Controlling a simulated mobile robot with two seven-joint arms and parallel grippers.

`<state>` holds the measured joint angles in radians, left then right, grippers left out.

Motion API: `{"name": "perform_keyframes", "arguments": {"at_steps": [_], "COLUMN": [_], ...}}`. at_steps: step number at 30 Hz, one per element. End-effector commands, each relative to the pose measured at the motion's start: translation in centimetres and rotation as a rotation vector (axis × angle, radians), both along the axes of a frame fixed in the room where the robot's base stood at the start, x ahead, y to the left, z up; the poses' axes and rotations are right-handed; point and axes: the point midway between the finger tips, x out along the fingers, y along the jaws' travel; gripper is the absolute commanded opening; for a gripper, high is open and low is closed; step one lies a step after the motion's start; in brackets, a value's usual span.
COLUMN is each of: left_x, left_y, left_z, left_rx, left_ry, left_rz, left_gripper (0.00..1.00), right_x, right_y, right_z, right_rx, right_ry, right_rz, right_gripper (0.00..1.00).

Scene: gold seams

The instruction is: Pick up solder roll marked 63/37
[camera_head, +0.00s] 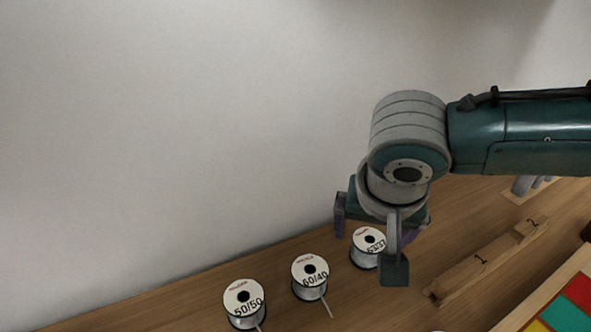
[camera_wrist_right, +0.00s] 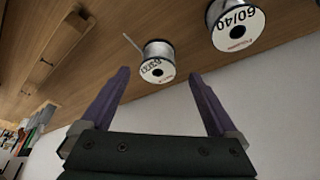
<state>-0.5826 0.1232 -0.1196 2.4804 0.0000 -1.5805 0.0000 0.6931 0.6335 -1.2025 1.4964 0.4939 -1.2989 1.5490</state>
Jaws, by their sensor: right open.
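The solder roll marked 63/37 (camera_head: 366,250) stands on the wooden table below my right gripper, partly hidden by it in the head view. In the right wrist view this roll (camera_wrist_right: 158,62) lies ahead of the fingertips, roughly between their lines, with its wire end sticking out. My right gripper (camera_head: 372,228) is open and empty. Its two purple fingers show apart in the right wrist view (camera_wrist_right: 160,78). I cannot see contact between the fingers and the roll. My left gripper is not in view.
The 60/40 roll (camera_head: 310,277) and the 50/50 roll (camera_head: 244,304) stand to the left. A pale wall rises behind the table.

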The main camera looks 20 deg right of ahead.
Motion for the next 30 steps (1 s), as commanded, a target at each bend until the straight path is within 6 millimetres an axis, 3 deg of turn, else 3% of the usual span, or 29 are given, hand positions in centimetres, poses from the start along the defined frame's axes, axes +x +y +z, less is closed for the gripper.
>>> {"name": "perform_keyframes", "arguments": {"at_steps": [12,21,30], "left_x": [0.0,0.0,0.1], "left_y": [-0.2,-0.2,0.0], "left_z": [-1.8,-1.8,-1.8], "left_rx": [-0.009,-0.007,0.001], "left_ry": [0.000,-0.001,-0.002], "left_rz": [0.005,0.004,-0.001], "left_gripper": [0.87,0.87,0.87], "right_x": [1.4,1.6,1.5], "right_y": [-1.5,-1.6,-1.6], "right_z": [-4.8,-5.0,-5.0], "right_rx": [0.000,0.001,0.000], "right_ry": [0.000,0.000,0.001], "right_rz": [0.003,0.004,0.003], "right_gripper": [0.95,0.94,0.60]}}
